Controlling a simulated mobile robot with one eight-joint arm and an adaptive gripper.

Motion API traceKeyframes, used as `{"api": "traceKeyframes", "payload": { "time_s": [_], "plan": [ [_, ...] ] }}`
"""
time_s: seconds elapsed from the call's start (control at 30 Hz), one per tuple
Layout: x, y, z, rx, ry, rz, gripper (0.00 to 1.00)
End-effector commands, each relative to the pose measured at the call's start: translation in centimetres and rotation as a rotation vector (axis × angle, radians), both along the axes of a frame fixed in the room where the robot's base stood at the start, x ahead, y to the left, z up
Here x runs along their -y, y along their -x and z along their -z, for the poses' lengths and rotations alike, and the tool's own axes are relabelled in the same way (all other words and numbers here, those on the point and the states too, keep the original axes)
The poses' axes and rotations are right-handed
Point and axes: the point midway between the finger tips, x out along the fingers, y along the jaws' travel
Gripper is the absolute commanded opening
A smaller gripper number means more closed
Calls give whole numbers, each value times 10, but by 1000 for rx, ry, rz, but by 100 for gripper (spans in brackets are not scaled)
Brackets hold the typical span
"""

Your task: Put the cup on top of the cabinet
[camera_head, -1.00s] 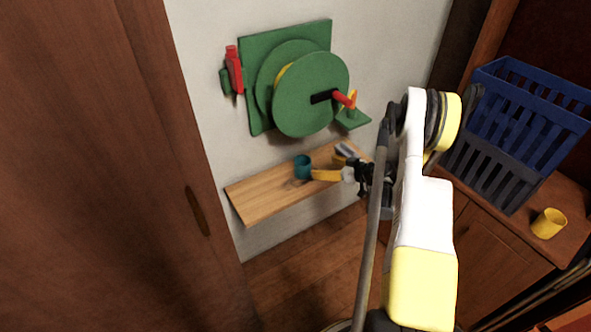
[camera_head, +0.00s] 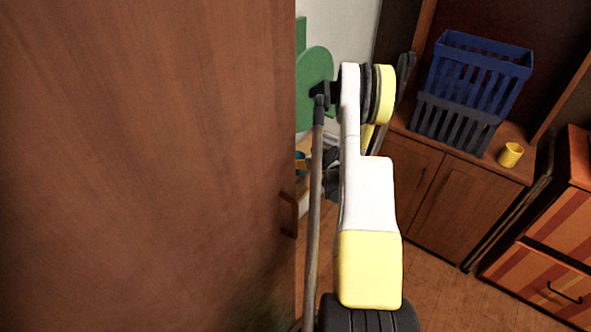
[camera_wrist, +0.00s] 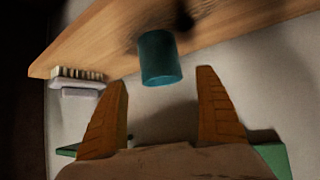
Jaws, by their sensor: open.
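A teal cup (camera_wrist: 160,58) stands on a wooden wall shelf (camera_wrist: 100,40) in the wrist view, which looks upside down. My gripper (camera_wrist: 162,76) is open, its two orange fingers apart, with the cup just beyond and between the tips; I see no grip on it. In the head view a sliver of the teal cup (camera_head: 299,157) shows beside the door edge; the arm and door hide most of the gripper and shelf. The brown cabinet (camera_head: 448,195) stands at right. A yellow cup (camera_head: 511,154) is on its top.
A blue slatted crate (camera_head: 470,95) takes up much of the cabinet top. A large brown door (camera_head: 150,160) fills the left. A green wall reel (camera_head: 314,85) is above the shelf. A grey-white brush (camera_wrist: 78,80) lies on the shelf. A striped drawer unit (camera_head: 545,230) is far right.

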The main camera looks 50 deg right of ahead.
Motion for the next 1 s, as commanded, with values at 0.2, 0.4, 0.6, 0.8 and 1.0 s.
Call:
{"api": "traceKeyframes", "payload": {
  "time_s": [0.2, 0.4, 0.6, 0.8, 1.0],
  "plan": [
    [4, -14, 15, 0, 0, -1, 82],
    [11, -37, 34, 0, 0, -1, 82],
    [12, -40, 34, 0, -1, -1, 82],
    [12, -40, 34, 0, -1, -1, 37],
    [12, -40, 34, 0, -1, -1, 21]
  ]
}}
